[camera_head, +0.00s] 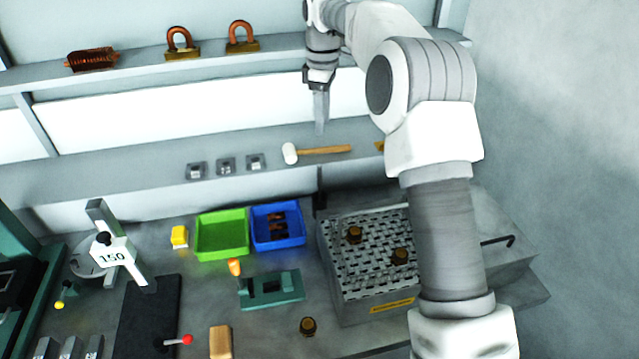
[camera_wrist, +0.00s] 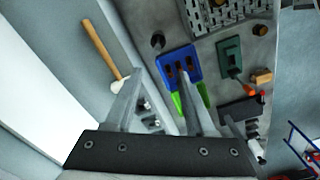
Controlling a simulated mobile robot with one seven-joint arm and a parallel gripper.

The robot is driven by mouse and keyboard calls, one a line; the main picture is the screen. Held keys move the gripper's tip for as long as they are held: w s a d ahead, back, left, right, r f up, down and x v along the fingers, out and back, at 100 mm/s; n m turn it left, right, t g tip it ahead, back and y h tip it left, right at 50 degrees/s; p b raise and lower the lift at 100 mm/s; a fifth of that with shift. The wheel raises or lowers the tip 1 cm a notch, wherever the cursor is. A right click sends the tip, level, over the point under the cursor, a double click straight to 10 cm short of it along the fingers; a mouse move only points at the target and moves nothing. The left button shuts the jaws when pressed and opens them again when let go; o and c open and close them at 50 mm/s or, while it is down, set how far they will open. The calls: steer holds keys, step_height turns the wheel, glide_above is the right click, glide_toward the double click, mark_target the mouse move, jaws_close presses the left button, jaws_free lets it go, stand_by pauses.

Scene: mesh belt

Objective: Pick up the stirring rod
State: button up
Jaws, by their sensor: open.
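I cannot identify a stirring rod for certain. A thin dark rod with a bent end (camera_head: 498,240) shows in the head view, at the right side of the metal mesh-topped box (camera_head: 340,270). My gripper (camera_head: 320,128) points down over the lower shelf, near the white-headed mallet (camera_head: 322,150), well up and left of the dark rod. In the wrist view, my gripper (camera_wrist: 158,82) has its two fingers apart, with nothing held between them. The mallet's wooden handle (camera_wrist: 98,48) lies left of the fingers there. My arm hides part of the mesh box.
A green bin (camera_head: 222,252) and a blue bin (camera_head: 290,240) with brown pieces stand on the bench. A green fixture (camera_head: 285,290) is in front. Small metal blocks (camera_head: 226,166) sit on the lower shelf (camera_head: 110,172). Copper coil parts (camera_head: 182,48) stand on the upper shelf.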

mark_target(321, 168)
steer(key=f, duration=1.2)
steer(key=shift+w+a+f, duration=0.15)
steer(key=shift+w+f, duration=0.05)
steer(key=shift+f, duration=0.15)
steer(key=shift+w+a+f+p, duration=0.1)
steer(key=shift+f+p, duration=0.35)
steer(key=shift+f, duration=0.9)
steer(key=shift+w+a+f+p, duration=0.1)
steer(key=shift+f+p, duration=0.35)
steer(key=shift+f, duration=0.85)
jaws_close()
